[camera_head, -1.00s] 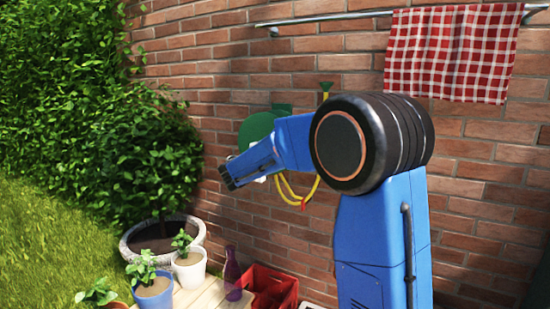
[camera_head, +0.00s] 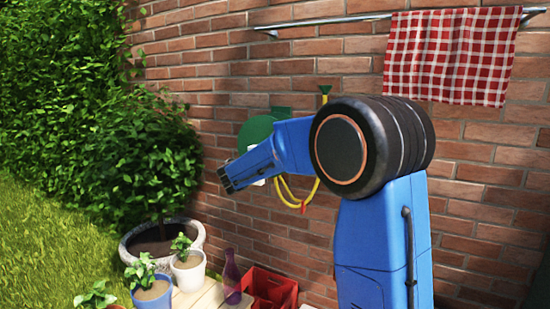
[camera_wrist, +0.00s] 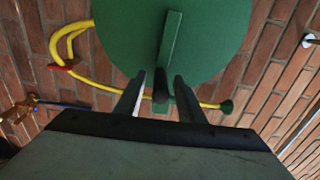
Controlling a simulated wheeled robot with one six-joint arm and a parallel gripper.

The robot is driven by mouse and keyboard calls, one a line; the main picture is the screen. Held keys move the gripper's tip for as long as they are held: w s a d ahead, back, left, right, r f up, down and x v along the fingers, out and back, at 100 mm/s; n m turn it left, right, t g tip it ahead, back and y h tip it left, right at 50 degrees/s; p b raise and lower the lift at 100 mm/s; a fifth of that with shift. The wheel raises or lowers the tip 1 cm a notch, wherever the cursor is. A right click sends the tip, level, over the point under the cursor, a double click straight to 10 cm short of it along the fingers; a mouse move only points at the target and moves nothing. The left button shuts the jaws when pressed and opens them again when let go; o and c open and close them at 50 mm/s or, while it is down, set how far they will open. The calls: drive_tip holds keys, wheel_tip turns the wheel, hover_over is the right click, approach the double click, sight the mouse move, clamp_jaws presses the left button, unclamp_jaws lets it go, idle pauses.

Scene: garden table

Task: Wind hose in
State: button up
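The green hose reel (camera_wrist: 115,40) is on the brick wall and fills the upper middle of the wrist view. In the head view it is partly hidden behind my arm (camera_head: 256,130). Its green crank bar (camera_wrist: 172,40) ends in a dark handle knob (camera_wrist: 160,86). My gripper (camera_wrist: 160,82) is open, with the knob between its fingers and a gap visible on each side. It also shows in the head view (camera_head: 223,180). The yellow hose (camera_wrist: 75,38) hangs in loops with a red clip (camera_wrist: 60,66). Its green end (camera_wrist: 226,107) shows right of the fingers.
A brass tap (camera_wrist: 18,112) is at the wrist view's left edge. A checked towel (camera_head: 455,55) hangs on a metal rail (camera_head: 320,18). Below are a red crate (camera_head: 272,290), a purple bottle (camera_head: 231,275) and potted plants (camera_head: 188,270). A bush stands at the left.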

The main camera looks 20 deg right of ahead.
drive_tip(key=v, duration=1.7)
drive_tip(key=s+d+f+m+g+y, duration=0.2)
drive_tip(key=s+d+f+m, duration=0.2)
drive_tip(key=s+m, duration=0.35)
drive_tip(key=s+d+f+m+g+y, duration=0.2)
drive_tip(key=s+d+f+m+g, duration=0.15)
drive_tip(key=s+m, duration=0.35)
drive_tip(key=s+d+f+m+g+y, duration=0.1)
drive_tip(key=s+d+f+m, duration=0.25)
drive_tip(key=s+m, duration=0.35)
drive_tip(key=s+a+f+m+y, duration=0.4)
drive_tip(key=s+a+f+m, duration=0.1)
drive_tip(key=s+m, duration=0.4)
drive_tip(key=s+a+f+m+y, duration=0.5)
drive_tip(key=s+m, duration=0.5)
drive_tip(key=m, duration=0.3)
drive_tip(key=shift+f, duration=0.1)
drive_tip(key=shift+c, duration=0.4)
